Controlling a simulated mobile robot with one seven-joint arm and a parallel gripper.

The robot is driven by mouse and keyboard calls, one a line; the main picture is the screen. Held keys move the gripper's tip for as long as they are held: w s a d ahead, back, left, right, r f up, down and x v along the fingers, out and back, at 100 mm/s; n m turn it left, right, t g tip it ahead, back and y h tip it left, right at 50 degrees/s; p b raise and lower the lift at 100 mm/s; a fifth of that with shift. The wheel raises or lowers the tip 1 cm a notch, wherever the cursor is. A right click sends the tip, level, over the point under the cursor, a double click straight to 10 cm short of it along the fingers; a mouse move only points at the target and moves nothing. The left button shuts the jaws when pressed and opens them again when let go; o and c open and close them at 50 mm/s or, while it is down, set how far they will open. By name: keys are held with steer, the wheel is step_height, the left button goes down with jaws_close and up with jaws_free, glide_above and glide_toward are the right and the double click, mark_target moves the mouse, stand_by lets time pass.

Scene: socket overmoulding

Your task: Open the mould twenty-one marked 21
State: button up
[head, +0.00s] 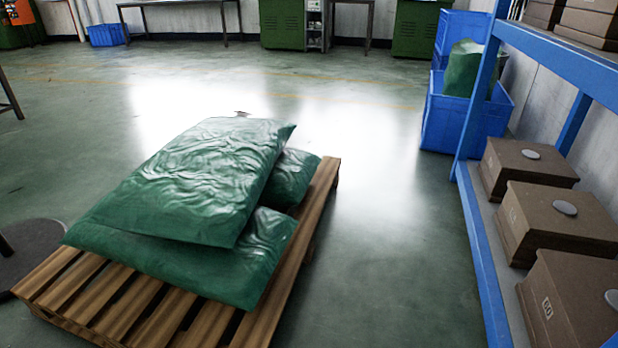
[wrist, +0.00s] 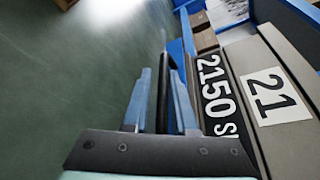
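The block with a white label reading 21 (wrist: 273,92) is at the right of the wrist view, cut off by the edge. A dark strip with white characters starting 2150 S (wrist: 215,95) runs along its left side. I cannot see its whole shape, or any lid or handle. My gripper (wrist: 160,72) points up the wrist view, left of the block and apart from the label. Its blue fingers stand apart. A dark narrow strip shows between them, and I cannot tell what it is. In the head view I cannot make out a mark 21, and my gripper is not visible.
A blue shelf rack (head: 480,255) at the right holds brown boxes (head: 560,215) with round discs on top. A wooden pallet (head: 258,325) with green sacks (head: 195,180) stands at the centre left. Blue bins (head: 465,120) stand behind the rack. Floor between pallet and rack is clear.

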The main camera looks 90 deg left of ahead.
steer(key=shift+o, duration=1.2)
steer(key=shift+d+r, duration=0.1)
steer(key=shift+d, duration=0.1)
steer(key=p+v, duration=0.3)
steer(key=v, duration=0.9)
steer(key=shift+s+d, duration=0.2)
steer(key=shift+s, duration=0.1)
steer(key=shift+s, duration=0.1)
